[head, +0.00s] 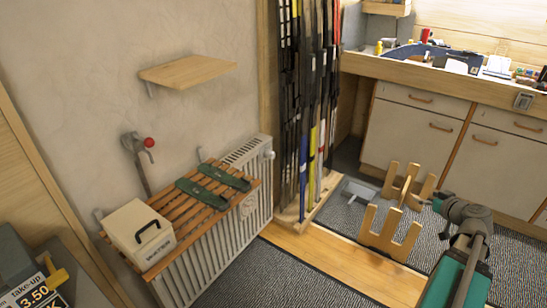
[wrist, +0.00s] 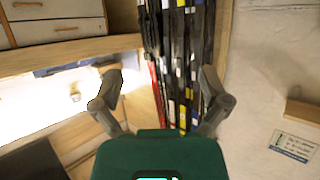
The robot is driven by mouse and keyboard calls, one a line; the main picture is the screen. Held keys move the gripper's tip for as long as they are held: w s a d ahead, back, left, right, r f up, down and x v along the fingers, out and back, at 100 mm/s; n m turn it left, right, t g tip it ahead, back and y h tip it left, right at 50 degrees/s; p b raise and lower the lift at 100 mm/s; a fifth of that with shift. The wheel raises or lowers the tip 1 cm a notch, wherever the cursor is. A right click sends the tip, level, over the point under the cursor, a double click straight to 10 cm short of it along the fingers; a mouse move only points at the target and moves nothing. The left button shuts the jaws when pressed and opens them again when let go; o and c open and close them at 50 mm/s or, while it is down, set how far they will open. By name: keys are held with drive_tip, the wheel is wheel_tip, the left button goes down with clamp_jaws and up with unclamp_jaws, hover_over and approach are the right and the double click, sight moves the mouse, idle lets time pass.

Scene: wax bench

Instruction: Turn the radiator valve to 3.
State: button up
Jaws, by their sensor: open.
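The radiator (head: 215,235) is white and ribbed and stands against the wall, left of the middle in the head view. A small white valve knob (head: 268,154) sits at its upper right end, close to the skis. The knob's numbers are too small to read, so its setting cannot be told. My gripper (wrist: 160,74) is open and empty in the wrist view, its fingers spread to either side of the skis seen beyond. In the head view my arm is at the lower right, well apart from the valve. The valve does not show in the wrist view.
Several upright skis (head: 310,110) stand just right of the valve. A slatted wooden rack (head: 190,215) over the radiator bears a white box (head: 138,232) and green pieces. A wooden stand (head: 390,235) is on the floor by my arm. The dark mat (head: 265,280) before the radiator is clear.

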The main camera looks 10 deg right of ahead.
drive_tip(key=w+a+f+n+y+b, duration=0.1)
drive_tip(key=w+a+f+b, duration=0.15)
drive_tip(key=w, duration=0.35)
drive_tip(key=w+a+f+n+y+b, duration=0.1)
drive_tip(key=w+f+y+b, duration=0.1)
drive_tip(key=w+f+b, duration=0.3)
drive_tip(key=n+y+b, duration=0.5)
drive_tip(key=y+b, duration=0.4)
drive_tip(key=b, duration=0.7)
approach(273, 156)
drive_tip(key=shift+s+d+r+g, duration=0.3)
drive_tip(key=shift+s+d, duration=0.15)
drive_tip(key=shift+d, duration=0.1)
drive_tip(key=shift+w, duration=0.1)
drive_tip(key=x, duration=1.3)
drive_tip(key=shift+w+a+f, duration=0.15)
drive_tip(key=shift+w, duration=0.05)
drive_tip(key=shift+c, duration=0.3)
